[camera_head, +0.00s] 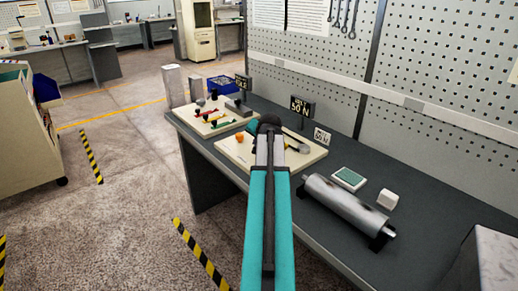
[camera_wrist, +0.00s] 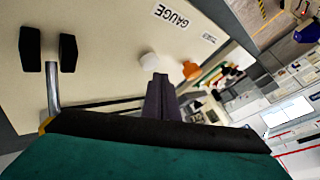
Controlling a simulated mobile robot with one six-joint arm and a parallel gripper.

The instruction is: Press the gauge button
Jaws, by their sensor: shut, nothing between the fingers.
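The pale board (camera_head: 308,160) on the bench carries the gauge; in the wrist view the board (camera_wrist: 100,40) shows a printed GAUGE label (camera_wrist: 171,17). A small round white button (camera_wrist: 149,60) sits below that label. My gripper (camera_wrist: 160,78) is shut and empty, its dark fingertips just beside the button in the picture; I cannot tell whether they touch it. An orange knob (camera_wrist: 191,70) is right of the fingertips and also shows in the head view (camera_head: 240,138). In the head view my arm hides the button and the fingers.
A metal rod with two black pads (camera_wrist: 68,52) lies on the left of the wrist view. A second board with coloured parts (camera_head: 212,115) is at left, a metal cylinder (camera_head: 345,208) at right.

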